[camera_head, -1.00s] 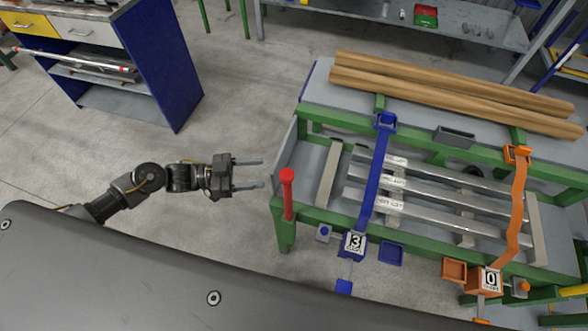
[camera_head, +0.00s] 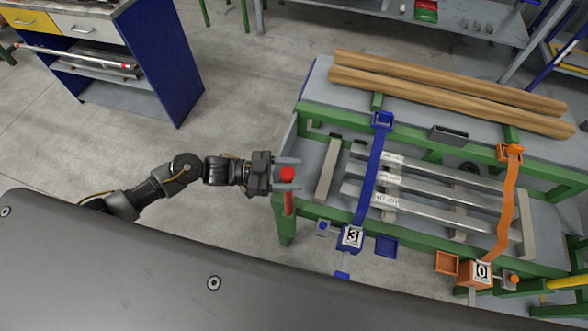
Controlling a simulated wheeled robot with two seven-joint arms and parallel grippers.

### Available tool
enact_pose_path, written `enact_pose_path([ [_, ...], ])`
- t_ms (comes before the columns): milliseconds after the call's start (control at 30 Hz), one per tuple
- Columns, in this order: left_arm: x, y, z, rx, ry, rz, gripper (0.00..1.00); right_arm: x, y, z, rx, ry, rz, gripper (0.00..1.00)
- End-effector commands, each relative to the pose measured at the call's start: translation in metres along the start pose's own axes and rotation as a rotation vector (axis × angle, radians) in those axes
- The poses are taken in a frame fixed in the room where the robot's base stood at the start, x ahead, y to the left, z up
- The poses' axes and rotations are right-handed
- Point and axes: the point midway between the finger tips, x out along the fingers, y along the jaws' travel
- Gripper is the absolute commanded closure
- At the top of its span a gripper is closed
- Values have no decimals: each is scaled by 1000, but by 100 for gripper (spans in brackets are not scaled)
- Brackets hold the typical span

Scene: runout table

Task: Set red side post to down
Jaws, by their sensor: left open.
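The red side post (camera_head: 289,201) stands upright at the near left corner of the green runout table (camera_head: 288,228), with a round red knob on top. My left gripper (camera_head: 289,173) is open, and its two fingers reach to the right on either side of the post's knob. The knob shows between the fingertips; whether a finger touches it cannot be told. My right gripper is not in view.
A blue strap (camera_head: 374,175) and an orange strap (camera_head: 506,205) cross the metal bars (camera_head: 435,188) on the table. Wooden beams (camera_head: 450,95) lie along the back. A blue cabinet (camera_head: 160,60) stands at upper left. The floor between is clear.

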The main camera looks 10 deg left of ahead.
Motion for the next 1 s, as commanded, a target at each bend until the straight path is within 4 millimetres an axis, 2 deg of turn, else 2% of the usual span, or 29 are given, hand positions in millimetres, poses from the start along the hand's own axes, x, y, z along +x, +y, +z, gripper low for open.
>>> enact_pose_path([
  [133, 8, 0, 0, 0, 0, 0, 45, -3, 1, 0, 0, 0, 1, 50],
  [400, 9, 0, 0, 0, 0, 0, 45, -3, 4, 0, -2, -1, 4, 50],
  [833, 9, 0, 0, 0, 0, -1, 100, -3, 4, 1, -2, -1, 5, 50],
  [1000, 9, 0, 2, 0, 0, -1, 100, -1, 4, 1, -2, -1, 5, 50],
])
